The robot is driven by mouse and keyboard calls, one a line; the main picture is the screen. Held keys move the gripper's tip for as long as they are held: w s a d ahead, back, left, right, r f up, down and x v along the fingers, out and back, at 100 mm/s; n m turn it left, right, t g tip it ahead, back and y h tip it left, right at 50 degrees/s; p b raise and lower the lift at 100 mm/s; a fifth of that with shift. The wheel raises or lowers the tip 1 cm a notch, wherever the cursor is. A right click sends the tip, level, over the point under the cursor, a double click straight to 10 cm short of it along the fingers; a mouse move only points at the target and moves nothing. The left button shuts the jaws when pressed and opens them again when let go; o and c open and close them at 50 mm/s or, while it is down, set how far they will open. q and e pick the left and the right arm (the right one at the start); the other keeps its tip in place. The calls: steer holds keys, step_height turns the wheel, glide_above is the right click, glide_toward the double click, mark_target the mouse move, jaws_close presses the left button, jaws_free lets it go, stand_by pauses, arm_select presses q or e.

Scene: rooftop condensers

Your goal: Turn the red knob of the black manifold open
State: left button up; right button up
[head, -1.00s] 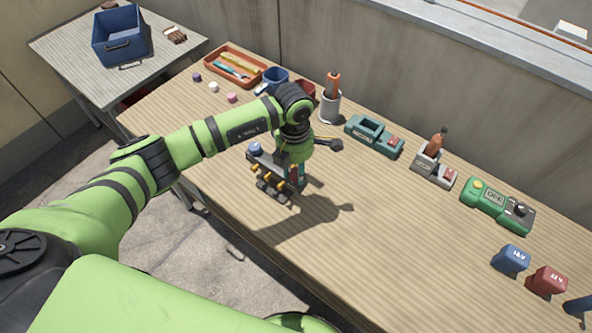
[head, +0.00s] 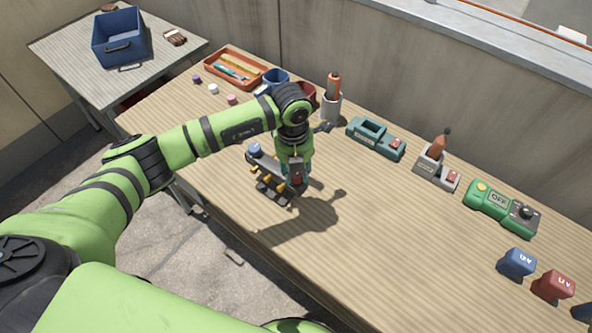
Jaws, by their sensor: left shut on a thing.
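The black manifold (head: 264,190) stands on the wooden bench near its front edge, with a blue knob (head: 254,148) at its left end and several yellow-orange fittings along its front side. My left gripper (head: 296,176) points down over the manifold's right end and is shut there. A small bit of red shows at the gripper's fingers, so the red knob (head: 297,180) is mostly hidden between them. How far the knob is turned cannot be seen. My right gripper is not in view.
Behind are a teal holder (head: 375,139), a grey holder (head: 434,166) and a green meter (head: 500,207). Blue (head: 517,262) and red (head: 553,285) blocks stand at the right. An orange tray (head: 234,68) and cups lie behind my arm. The bench middle is clear.

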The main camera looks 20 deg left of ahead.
arm_select(q)
steer(key=shift+s+f, duration=0.1)
steer(key=shift+s, duration=0.05)
stand_by(0.3)
steer(key=o, duration=1.2)
steer(key=shift+c, duration=0.2)
steer(key=shift+r, duration=0.45)
step_height(320, 180, up, 11)
steer(key=shift+a, duration=0.3)
steer(key=shift+d, duration=0.1)
